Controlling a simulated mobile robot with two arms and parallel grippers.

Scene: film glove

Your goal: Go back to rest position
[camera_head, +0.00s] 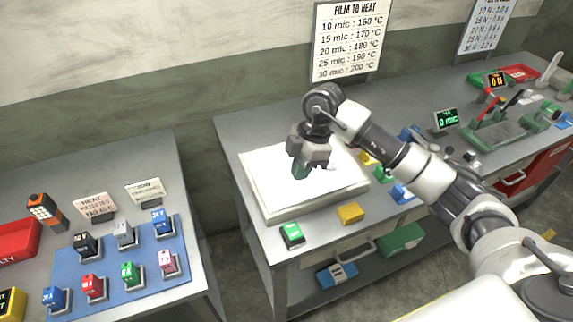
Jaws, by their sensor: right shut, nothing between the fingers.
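My right arm (413,170) comes in from the lower right and reaches over the middle table. My right gripper (303,172) points down above the white pad (262,180). It is shut and holds nothing. Its fingertips are dark and small in the picture, and I cannot tell how high above the pad they are. My left gripper does not show.
The middle table carries a green block (291,235), a yellow block (350,213) and other small items. A meter (446,119) and a green device (497,138) stand farther right. A left table has a blue mat (108,296) with several coloured blocks. A gap separates the tables.

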